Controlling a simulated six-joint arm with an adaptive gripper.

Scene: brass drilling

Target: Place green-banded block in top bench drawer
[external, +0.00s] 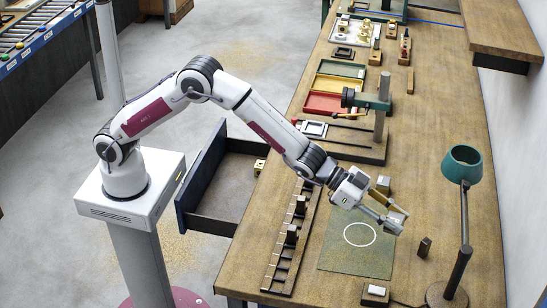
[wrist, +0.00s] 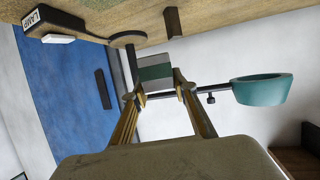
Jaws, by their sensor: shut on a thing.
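My gripper (wrist: 160,92) is shut on the green-banded block (wrist: 155,72), a grey block with a green band, seen between the fingertips in the wrist view. In the external view my gripper (external: 389,212) reaches over the bench, above the right part of the green mat (external: 335,258). The block is small there and partly hidden by the fingers. The bench drawer (external: 192,186) is pulled out on the bench's left side, with its inside largely clear. A small brass-coloured piece (external: 260,167) shows at its right end, by the bench edge.
A teal lamp (external: 461,165) stands right of my gripper, with a dark block (external: 424,247) near it. A LAMP-labelled box (external: 375,293) sits at the front edge. A slotted rack (external: 283,262) with black pieces lies left of the mat. A drill stand (external: 380,120) stands behind.

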